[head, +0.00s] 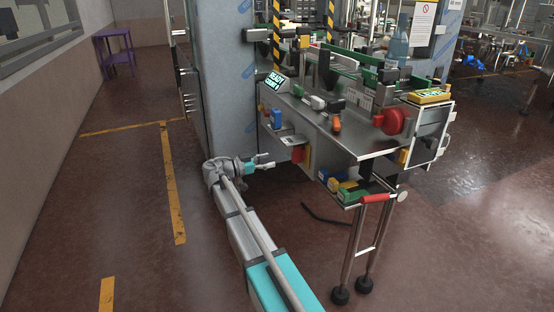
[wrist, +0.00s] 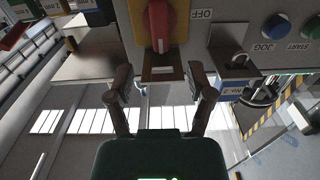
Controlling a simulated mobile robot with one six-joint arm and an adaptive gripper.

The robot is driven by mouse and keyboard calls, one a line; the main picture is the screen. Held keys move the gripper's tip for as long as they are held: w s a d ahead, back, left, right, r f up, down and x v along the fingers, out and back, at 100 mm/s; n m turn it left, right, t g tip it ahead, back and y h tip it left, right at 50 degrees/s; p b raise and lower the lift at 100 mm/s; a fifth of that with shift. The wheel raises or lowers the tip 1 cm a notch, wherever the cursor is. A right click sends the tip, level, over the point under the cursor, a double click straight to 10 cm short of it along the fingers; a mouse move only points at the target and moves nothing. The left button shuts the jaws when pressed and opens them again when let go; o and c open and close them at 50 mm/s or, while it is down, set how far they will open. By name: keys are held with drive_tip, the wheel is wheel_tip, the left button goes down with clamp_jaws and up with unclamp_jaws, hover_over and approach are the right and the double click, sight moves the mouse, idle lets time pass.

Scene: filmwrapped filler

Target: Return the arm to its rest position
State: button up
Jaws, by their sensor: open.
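My gripper (head: 266,161) is at the end of my arm in the head view, low in front of the machine's left end. In the wrist view my gripper (wrist: 160,84) is open, with two dark fingers spread and nothing between them. A red rotary switch handle (wrist: 158,26) on a yellow plate is just beyond the fingertips. The gripper looks apart from it. My arm's links run up from the bottom of the head view.
A blue-grey column (head: 228,75) rises behind the gripper. Open floor (head: 120,200) lies to the left, with a purple table (head: 116,50) far back.

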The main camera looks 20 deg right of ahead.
drive_tip(key=shift+a, duration=0.5)
